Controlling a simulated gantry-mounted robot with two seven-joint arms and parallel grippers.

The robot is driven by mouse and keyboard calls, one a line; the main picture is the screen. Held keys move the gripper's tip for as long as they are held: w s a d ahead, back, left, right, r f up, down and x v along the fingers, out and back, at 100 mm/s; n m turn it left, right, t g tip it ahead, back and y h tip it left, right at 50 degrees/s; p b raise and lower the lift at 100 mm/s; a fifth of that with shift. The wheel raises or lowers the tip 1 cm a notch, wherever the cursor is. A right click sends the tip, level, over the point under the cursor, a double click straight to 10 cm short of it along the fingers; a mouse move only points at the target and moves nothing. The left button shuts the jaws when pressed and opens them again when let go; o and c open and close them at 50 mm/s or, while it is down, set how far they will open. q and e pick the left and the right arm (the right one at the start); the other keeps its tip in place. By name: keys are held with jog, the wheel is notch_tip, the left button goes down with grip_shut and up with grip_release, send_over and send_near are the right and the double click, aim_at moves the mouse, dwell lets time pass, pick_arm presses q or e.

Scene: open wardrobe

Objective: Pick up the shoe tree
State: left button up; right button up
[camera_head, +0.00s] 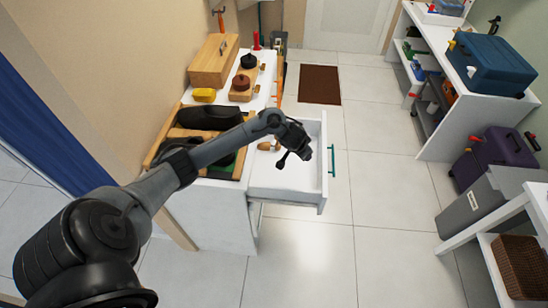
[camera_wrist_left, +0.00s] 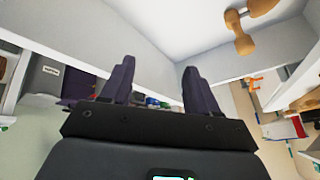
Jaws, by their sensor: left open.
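A wooden shoe tree (camera_wrist_left: 238,32) lies in the white open drawer (camera_head: 307,195), at the upper right of the left wrist view. In the head view a small tan wooden piece (camera_head: 264,146), apparently the shoe tree, shows near the drawer's inner left side, partly hidden by my left arm. My left gripper (camera_head: 294,157) is over the drawer, to the right of the shoe tree and apart from it. In the left wrist view its two dark fingers (camera_wrist_left: 158,68) are spread with nothing between them. My right gripper is not in view.
The drawer has raised walls and a green handle (camera_head: 332,160). Left of it, the cabinet top holds a wooden tray (camera_head: 152,157) with dark shoes, a yellow item (camera_head: 204,95) and a wooden box (camera_head: 214,62). The floor right of the drawer is clear.

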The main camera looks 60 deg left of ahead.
pick_arm(q)
jog(key=a+f+n+b, duration=0.2)
jog(key=a+n+b, duration=0.15)
jog(key=a, duration=0.55)
jog(key=n+g+b, duration=0.1)
jog(key=n+b, duration=0.1)
jog(key=b, duration=0.7)
send_over(276, 146)
notch_tip(276, 146, down, 7)
jog(key=shift+w+a+f, duration=0.1)
jog(key=shift+w, duration=0.05)
jog(key=shift+w+a+f+b, duration=0.15)
jog(key=shift+w+f+b, duration=0.2)
jog(key=shift+f, duration=0.3)
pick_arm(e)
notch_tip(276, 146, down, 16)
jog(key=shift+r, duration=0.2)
pick_arm(q)
jog(key=shift+c, duration=0.2)
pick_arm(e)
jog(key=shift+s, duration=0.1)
pick_arm(q)
jog(key=shift+r, duration=0.1)
jog(key=c, duration=0.8)
